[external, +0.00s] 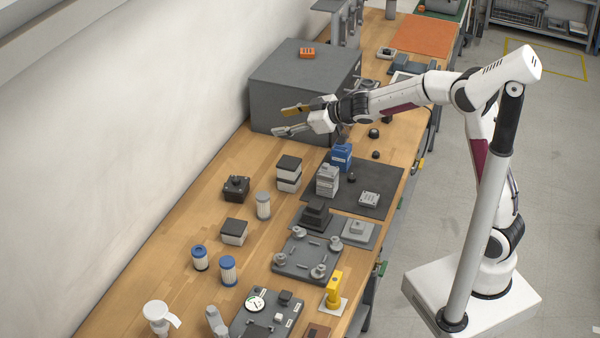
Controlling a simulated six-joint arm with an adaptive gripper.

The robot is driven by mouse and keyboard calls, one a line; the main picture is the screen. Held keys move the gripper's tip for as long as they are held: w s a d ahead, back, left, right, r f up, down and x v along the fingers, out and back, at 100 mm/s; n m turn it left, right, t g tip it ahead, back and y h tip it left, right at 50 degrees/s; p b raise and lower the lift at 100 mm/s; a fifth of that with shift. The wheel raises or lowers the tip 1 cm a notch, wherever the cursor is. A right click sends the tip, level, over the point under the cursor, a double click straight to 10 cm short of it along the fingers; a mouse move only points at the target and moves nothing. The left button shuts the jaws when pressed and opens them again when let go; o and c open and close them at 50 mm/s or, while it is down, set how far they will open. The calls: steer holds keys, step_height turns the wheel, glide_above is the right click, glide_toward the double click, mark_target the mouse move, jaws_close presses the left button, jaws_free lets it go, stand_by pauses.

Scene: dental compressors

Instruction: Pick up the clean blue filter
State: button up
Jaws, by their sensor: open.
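Two blue-capped filters with pale pleated sides stand upright on the wooden bench at the lower left: a left blue filter (200,259) and a right blue filter (228,271). They stand close together, slightly apart. I cannot tell from this view which one is clean. My gripper (281,121) is open and empty, high over the bench in front of the large grey box. It is far behind the two filters, and its fingers point left.
A pale grey-topped filter (263,206), dark-topped white blocks (234,232) and a black device (236,188) stand near the filters. A grey plate with knobs (307,258) and a yellow fixture (334,290) lie to their right. Bare bench (140,275) lies left of the filters.

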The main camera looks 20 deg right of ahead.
mark_target(203, 249)
steer(key=s+a+f+n+g+y, duration=0.1)
steer(key=s+a+f+n+g, duration=0.1)
steer(key=a, duration=0.5)
steer(key=s+a+f+n+g+y, duration=0.2)
steer(key=s+a+f+g, duration=0.1)
steer(key=s+a+f, duration=0.2)
steer(key=s+a+f+n+g+y, duration=0.2)
steer(key=s+a+f, duration=0.2)
steer(key=a, duration=0.6)
steer(key=shift+a+f+g, duration=0.15)
steer(key=shift+a+f, duration=0.05)
steer(key=shift+f, duration=0.4)
steer(key=shift+a+f+g, duration=0.15)
steer(key=shift+f, duration=0.4)
steer(key=s+a+f+g, duration=0.1)
steer(key=s+f, duration=0.1)
steer(key=s+a+f+n+g, duration=0.1)
steer(key=s+a, duration=0.1)
steer(key=s, duration=0.1)
steer(key=s+a+f+n+g, duration=0.1)
steer(key=s+f, duration=0.1)
steer(key=shift+s+a+f+g, duration=0.25)
steer(key=shift+a+f+g, duration=0.05)
steer(key=shift+a+g, duration=0.1)
steer(key=shift+x, duration=1.25)
steer(key=shift+f, duration=0.1)
